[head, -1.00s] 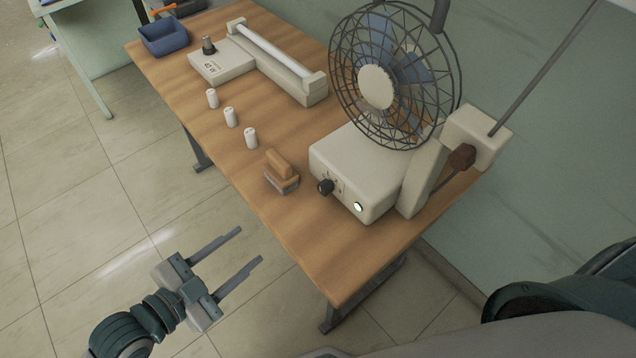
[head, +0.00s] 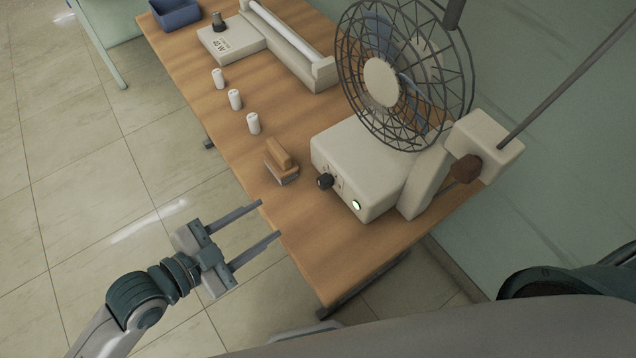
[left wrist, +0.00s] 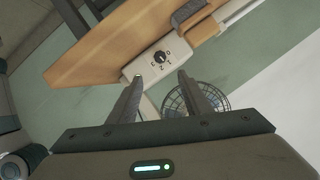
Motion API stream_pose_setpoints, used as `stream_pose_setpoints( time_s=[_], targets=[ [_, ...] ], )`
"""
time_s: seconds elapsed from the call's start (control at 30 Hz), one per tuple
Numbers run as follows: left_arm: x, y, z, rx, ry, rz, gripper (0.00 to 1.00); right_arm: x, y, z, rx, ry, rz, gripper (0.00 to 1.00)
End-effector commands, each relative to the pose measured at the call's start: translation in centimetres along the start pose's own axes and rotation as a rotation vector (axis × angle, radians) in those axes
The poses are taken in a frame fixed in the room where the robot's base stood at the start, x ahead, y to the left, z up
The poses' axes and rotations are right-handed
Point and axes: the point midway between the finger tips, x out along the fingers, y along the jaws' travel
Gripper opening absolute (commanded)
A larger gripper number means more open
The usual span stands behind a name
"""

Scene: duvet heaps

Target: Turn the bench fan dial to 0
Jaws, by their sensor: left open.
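The bench fan (head: 365,170) stands on the wooden table, with a white base and a round wire cage (head: 405,75). My right gripper is not in view.
A wooden-handled brush (head: 281,160) lies on the table (head: 300,243) just left of the dial. A white device with a long tube (head: 230,42) and a blue bin (head: 176,14) are farther back.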

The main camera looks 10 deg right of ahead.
Motion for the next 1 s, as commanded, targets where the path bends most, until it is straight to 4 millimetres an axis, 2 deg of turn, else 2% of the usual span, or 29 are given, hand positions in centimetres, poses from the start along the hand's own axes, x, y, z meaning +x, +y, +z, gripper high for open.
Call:
stream_pose_setpoints(
  time_s=[0.17,0.37,0.57,1.0],
  targets=[
    [0.5,-0.1,0.0,0.000,0.000,-0.001,0.45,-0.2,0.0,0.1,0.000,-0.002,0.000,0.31],
    [2.2,-0.1,-0.1,-0.002,0.001,-0.002,0.45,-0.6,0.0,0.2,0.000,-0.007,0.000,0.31],
    [5.2,-0.2,-0.2,-0.002,0.002,-0.002,0.45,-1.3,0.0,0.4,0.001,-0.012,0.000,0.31],
    [13.1,-0.2,-0.2,-0.002,0.000,-0.001,0.45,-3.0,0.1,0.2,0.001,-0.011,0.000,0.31]
  ],
)
